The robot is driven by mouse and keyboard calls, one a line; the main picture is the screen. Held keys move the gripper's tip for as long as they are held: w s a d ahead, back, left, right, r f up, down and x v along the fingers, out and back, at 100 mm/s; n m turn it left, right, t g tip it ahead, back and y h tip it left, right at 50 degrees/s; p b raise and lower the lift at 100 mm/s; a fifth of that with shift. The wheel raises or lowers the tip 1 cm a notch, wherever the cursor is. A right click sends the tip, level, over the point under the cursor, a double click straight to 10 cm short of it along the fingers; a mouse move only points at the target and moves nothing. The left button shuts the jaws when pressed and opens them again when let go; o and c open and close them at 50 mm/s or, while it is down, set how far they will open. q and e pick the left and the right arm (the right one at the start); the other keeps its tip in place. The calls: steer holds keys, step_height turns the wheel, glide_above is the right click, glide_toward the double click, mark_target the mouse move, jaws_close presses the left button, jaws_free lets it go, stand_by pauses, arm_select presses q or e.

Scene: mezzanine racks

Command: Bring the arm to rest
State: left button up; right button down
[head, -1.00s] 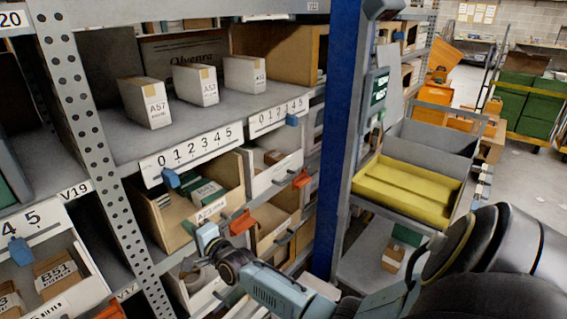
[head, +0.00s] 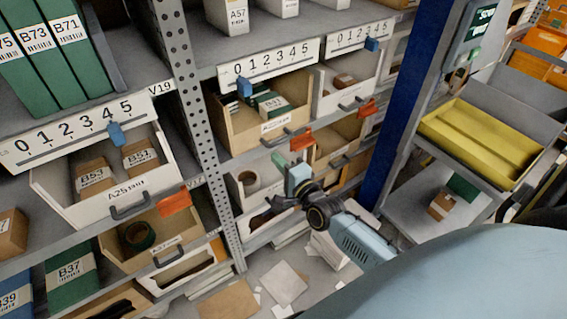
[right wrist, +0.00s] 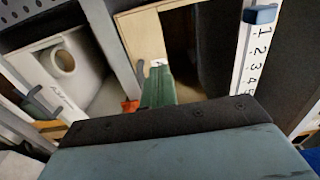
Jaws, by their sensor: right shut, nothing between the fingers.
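My right arm reaches in from the lower right of the head view. Its gripper (head: 281,163) is in front of the lower bins of the rack, below the wooden bin (head: 235,133) with the slider scale above it. The fingers are together with nothing between them. In the right wrist view the shut greenish fingers (right wrist: 158,86) point ahead towards the shelf fronts. I cannot tell how near they are to the bins. My left gripper is not in view.
A perforated rack upright (head: 189,90) stands left of the gripper, and a blue post (head: 402,105) right. A white bin (head: 160,178) with boxes sticks out at left. A yellow tray (head: 480,142) is at right. Papers and cardboard (head: 283,284) lie below.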

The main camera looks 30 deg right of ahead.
steer(key=shift+s, duration=0.8)
steer(key=s+a+f+n+g, duration=0.1)
steer(key=s+f+n+g, duration=0.5)
steer(key=f, duration=0.8)
steer(key=s+a+f+n+g, duration=0.2)
steer(key=s+f+n, duration=0.1)
steer(key=s+f, duration=0.8)
steer(key=s+f+n+g, duration=0.3)
steer(key=s+f, duration=0.2)
steer(key=s, duration=0.4)
steer(key=s+a+f+n+g, duration=0.1)
steer(key=s+f+n+g, duration=0.2)
steer(key=s+f, duration=0.3)
steer(key=s+a+f+n+g, duration=0.1)
steer(key=s+f+n+g, duration=0.2)
steer(key=s, duration=0.9)
step_height(320, 180, down, 3)
steer(key=shift+s+a+r+n+b, duration=0.15)
steer(key=shift+s+a+n+b, duration=0.2)
steer(key=shift+n, duration=0.85)
